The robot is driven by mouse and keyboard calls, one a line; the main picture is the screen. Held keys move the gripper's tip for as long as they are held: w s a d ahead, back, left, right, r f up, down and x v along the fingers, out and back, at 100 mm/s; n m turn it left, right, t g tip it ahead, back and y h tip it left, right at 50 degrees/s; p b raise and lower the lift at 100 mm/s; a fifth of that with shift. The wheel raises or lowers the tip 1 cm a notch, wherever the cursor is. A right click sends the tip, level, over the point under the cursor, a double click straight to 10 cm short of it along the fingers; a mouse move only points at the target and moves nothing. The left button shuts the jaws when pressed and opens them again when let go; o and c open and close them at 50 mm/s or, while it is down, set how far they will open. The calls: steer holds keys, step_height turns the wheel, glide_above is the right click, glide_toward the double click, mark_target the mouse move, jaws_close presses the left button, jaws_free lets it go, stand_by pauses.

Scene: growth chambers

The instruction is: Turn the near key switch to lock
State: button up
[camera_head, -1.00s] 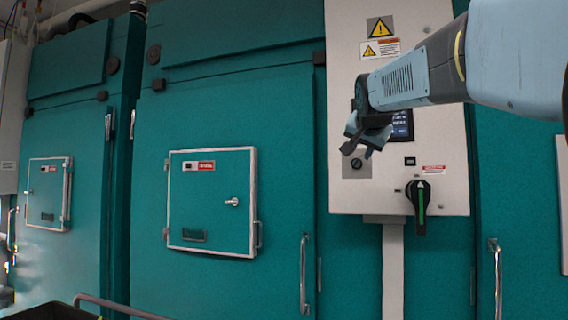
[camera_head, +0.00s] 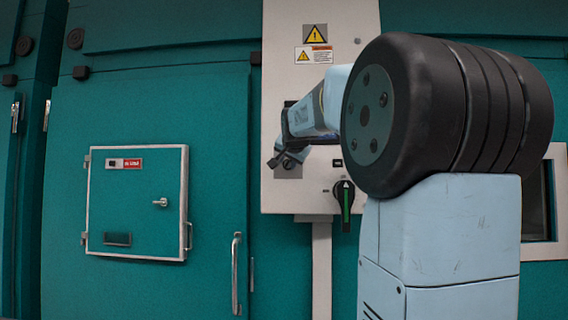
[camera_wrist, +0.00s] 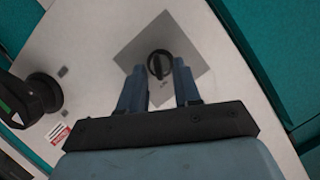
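The key switch (camera_wrist: 160,65) is a round dark knob with a bar across it, set on a square grey plate (camera_wrist: 180,57) on the pale control panel. My gripper (camera_wrist: 159,68) is open in the wrist view, with one blue finger on each side of the knob. Small gaps show between the knob and the fingertips. I cannot tell how deep the fingers reach around it. In the head view my gripper (camera_head: 279,157) is at the grey plate (camera_head: 289,172) and covers much of it, so the knob is hard to make out there.
A black rotary handle with a green stripe (camera_head: 344,202) sits lower right on the panel (camera_head: 281,70); it also shows at left in the wrist view (camera_wrist: 38,97). Teal chamber doors with a small hatch (camera_head: 137,202) and a bar handle (camera_head: 236,273) stand to the left.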

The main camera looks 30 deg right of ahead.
steer(key=shift+x, duration=0.85)
jaws_close()
